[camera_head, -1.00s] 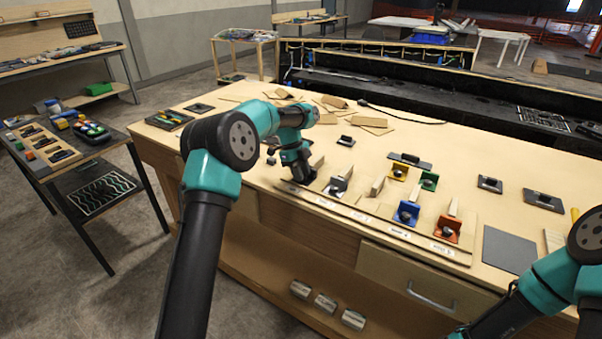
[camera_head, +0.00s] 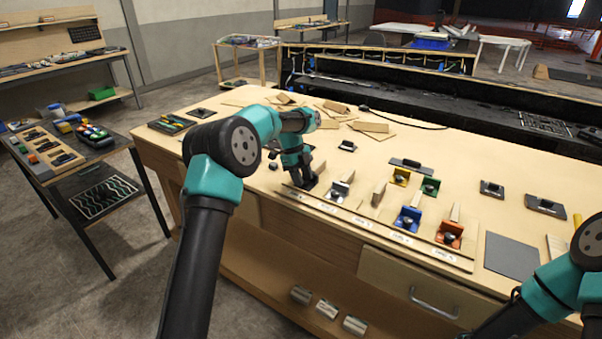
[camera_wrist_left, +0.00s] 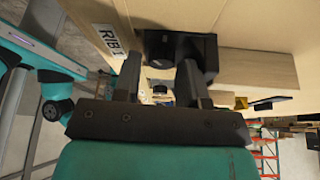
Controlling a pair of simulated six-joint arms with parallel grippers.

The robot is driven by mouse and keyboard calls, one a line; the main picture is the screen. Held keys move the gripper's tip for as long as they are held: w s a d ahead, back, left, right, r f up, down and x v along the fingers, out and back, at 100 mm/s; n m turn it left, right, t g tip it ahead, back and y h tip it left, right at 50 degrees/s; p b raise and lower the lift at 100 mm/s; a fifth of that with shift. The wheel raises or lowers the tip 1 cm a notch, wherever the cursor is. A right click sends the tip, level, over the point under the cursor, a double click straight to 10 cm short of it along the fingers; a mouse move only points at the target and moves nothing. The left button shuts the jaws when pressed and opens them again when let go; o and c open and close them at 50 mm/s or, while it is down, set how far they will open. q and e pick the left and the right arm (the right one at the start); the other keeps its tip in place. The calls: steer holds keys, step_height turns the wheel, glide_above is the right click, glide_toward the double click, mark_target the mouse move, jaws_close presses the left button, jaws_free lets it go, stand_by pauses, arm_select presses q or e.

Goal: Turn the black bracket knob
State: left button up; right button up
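The black bracket (camera_wrist_left: 207,50) shows in the left wrist view, fixed to the wooden board beside a printed label. Its dark round knob (camera_wrist_left: 159,52) lies between the fingertips of my left gripper (camera_wrist_left: 159,68). One finger is on each side of the knob. I cannot tell whether both fingers press on it. In the head view my left gripper (camera_head: 301,180) points down at the left end of the row of brackets and hides most of the black one. My right gripper is outside the frames; only part of that arm shows at the lower right.
A silver bracket (camera_head: 340,191) stands just right of my left gripper. A wooden block (camera_wrist_left: 258,72) lies close to the black bracket. A grey pad (camera_head: 512,256) lies at the right.

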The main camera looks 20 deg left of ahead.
arm_select(q)
steer(key=shift+f, duration=0.15)
steer(key=n+t, duration=0.2)
steer(key=n, duration=0.3)
steer(key=n+t, duration=0.1)
steer(key=n, duration=0.1)
steer(key=n+t, duration=0.1)
steer(key=n, duration=0.2)
steer(key=shift+s, duration=0.2)
steer(key=shift+s+d+n+t+y, duration=0.1)
steer(key=shift+n+t+y, duration=0.35)
steer(key=shift+n, duration=1)
steer(key=shift+s+d+n+t+y, duration=0.1)
steer(key=shift+n+t+y, duration=0.3)
steer(key=shift+n, duration=1.05)
steer(key=shift+d+n+y, duration=0.15)
steer(key=shift+n+y, duration=0.8)
steer(key=shift+n, duration=1.45)
steer(key=d+v, duration=0.1)
steer(key=v, duration=1.6)
steer(key=shift+s+a, duration=0.35)
steer(key=shift+a, duration=0.15)
steer(key=shift+w, duration=0.1)
